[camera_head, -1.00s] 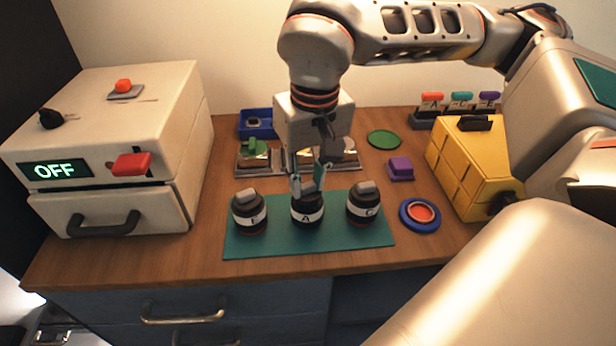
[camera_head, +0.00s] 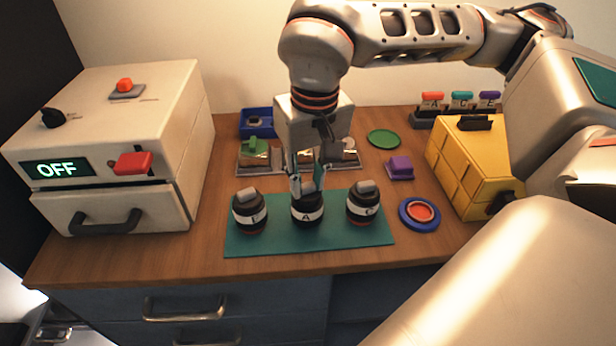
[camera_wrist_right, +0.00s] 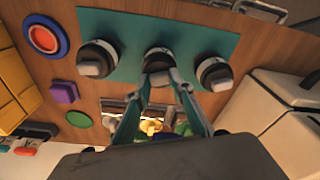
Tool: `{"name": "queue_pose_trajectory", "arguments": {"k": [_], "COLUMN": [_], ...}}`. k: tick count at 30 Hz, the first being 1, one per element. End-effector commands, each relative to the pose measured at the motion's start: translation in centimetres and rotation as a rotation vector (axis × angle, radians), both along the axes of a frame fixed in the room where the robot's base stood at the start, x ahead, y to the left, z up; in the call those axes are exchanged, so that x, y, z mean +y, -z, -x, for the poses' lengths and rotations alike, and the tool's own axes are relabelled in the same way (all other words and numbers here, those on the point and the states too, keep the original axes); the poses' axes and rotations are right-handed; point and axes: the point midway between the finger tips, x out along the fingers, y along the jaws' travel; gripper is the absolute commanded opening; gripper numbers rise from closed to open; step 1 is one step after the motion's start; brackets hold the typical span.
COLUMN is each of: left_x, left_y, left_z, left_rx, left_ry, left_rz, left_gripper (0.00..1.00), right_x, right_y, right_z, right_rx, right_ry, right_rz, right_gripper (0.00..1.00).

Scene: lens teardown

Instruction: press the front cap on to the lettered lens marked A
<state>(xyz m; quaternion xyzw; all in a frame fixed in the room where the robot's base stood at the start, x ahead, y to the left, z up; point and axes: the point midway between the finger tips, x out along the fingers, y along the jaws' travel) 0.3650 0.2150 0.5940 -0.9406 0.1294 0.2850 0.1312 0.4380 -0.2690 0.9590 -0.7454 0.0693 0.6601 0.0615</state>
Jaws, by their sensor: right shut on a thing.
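The lens marked A (camera_head: 307,214) stands upright in the middle of a row of three black, white-banded lenses on the green mat (camera_head: 260,244). A front cap with a grey grip tab (camera_wrist_right: 158,78) sits at the top of this lens. My right gripper (camera_head: 308,182) points down over lens A, with its fingers shut on the cap's tab. In the right wrist view the fingertips (camera_wrist_right: 158,82) meet at this tab. Whether the cap is fully seated cannot be told. My left gripper is not in view.
Similar lenses stand close by, left (camera_head: 249,214) and right (camera_head: 363,206), with grey tabs on top. Metal trays (camera_head: 243,168) lie behind. A purple block (camera_head: 400,167), blue ring dish (camera_head: 420,214) and yellow box (camera_head: 470,165) are at right. A white machine (camera_head: 110,140) reading OFF stands left.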

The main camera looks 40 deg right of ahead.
Motion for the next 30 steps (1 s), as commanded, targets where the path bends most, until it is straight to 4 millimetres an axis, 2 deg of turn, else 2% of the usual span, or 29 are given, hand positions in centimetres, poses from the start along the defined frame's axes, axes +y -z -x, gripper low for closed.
{"name": "queue_pose_trajectory", "arguments": {"k": [30], "left_x": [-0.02], "left_y": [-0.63], "left_z": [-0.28], "left_rx": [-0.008], "left_ry": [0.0], "left_rz": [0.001], "left_gripper": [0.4], "right_x": [0.0], "right_y": [0.07], "right_z": [0.0], "right_rx": [0.0], "right_ry": [0.0], "right_rz": [0.0], "right_gripper": [0.14]}}
